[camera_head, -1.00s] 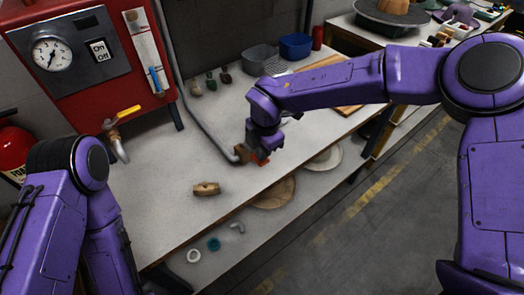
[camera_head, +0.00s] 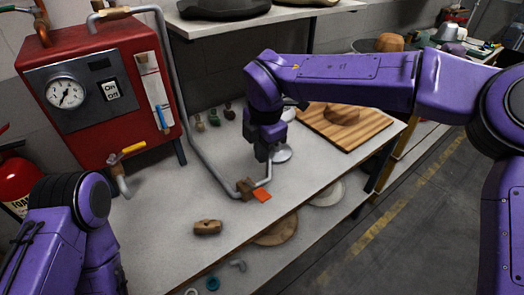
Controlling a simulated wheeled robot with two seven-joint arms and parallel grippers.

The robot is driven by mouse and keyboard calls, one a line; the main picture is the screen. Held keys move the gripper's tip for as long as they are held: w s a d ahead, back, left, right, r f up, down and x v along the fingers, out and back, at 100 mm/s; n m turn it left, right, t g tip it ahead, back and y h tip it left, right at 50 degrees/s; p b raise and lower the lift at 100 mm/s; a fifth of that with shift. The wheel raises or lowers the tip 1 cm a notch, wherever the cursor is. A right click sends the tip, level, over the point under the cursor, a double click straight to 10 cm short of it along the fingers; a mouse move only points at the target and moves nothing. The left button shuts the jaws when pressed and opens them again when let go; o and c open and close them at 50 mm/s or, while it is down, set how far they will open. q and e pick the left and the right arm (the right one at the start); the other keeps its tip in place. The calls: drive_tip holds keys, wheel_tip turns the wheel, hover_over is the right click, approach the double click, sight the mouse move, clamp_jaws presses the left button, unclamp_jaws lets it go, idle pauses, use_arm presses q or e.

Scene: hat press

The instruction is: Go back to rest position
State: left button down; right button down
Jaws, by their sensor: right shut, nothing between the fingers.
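My right gripper (camera_head: 262,152) points down over the white worktable (camera_head: 165,210). Its fingers are shut and empty. It stands behind and above the pipe end with a brown fitting (camera_head: 245,188) and a red-orange handle (camera_head: 262,195), apart from them. My right arm reaches in from the right across the table. My left arm shows at the lower left, but its gripper is out of view.
A red boiler (camera_head: 95,100) with a gauge and a yellow-handled valve (camera_head: 126,151) stands at the left. A wooden block (camera_head: 208,227) lies near the table's front edge. A striped wooden board (camera_head: 365,132) bears a brown hat form (camera_head: 342,114). A shelf (camera_head: 260,16) hangs above.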

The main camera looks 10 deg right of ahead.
drive_tip(key=shift+r, duration=0.4)
drive_tip(key=s+d+f+n+t+h, duration=0.1)
drive_tip(key=s+d+f+n+h, duration=0.15)
drive_tip(key=d+f+n, duration=0.5)
drive_tip(key=s+d+f+n+t+h, duration=0.1)
drive_tip(key=s+d+f+n+h, duration=0.2)
drive_tip(key=f, duration=0.7)
drive_tip(key=s+d+f+n+t+h, duration=0.1)
drive_tip(key=d+f+n+h, duration=0.1)
drive_tip(key=d+f+n, duration=0.6)
drive_tip(key=s+d+f+n+y, duration=0.1)
drive_tip(key=s+d+f+n, duration=0.2)
drive_tip(key=s+f+n, duration=0.3)
drive_tip(key=s+d+f+n+y, duration=0.2)
drive_tip(key=s+f+n, duration=0.4)
drive_tip(key=s+n, duration=1.1)
drive_tip(key=shift+s+d+f+g, duration=0.2)
drive_tip(key=shift+s+d+g, duration=0.25)
drive_tip(key=shift+s, duration=0.35)
drive_tip(key=shift+w+y, duration=0.1)
drive_tip(key=shift+y, duration=0.15)
